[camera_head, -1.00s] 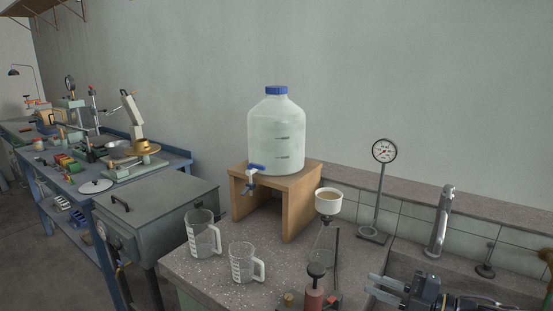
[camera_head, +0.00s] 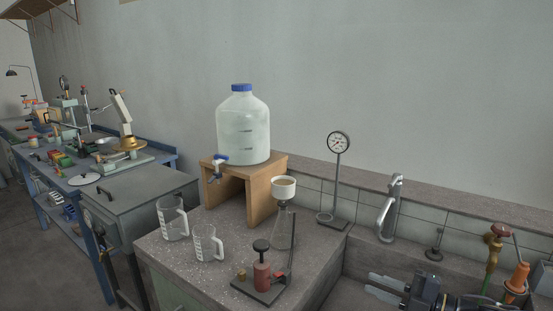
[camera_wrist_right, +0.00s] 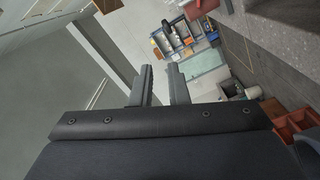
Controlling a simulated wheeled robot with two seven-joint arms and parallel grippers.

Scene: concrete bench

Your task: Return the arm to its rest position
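My right gripper (camera_head: 370,283) is at the bottom right of the head view, over the sink area at the front of the bench. Its two fingers point left and stand apart with nothing between them. In the right wrist view the two fingertips (camera_wrist_right: 158,70) also show a clear gap, with floor and distant items beyond. My left gripper is not in the head view.
The concrete bench holds a large bottle (camera_head: 243,130) on a wooden stand (camera_head: 268,172), two measuring jugs (camera_head: 207,243), a flask with funnel (camera_head: 284,188), a burner-like red device (camera_head: 262,277), a dial gauge (camera_head: 338,143) and a tap (camera_head: 389,208). Valves (camera_head: 518,277) stand at right.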

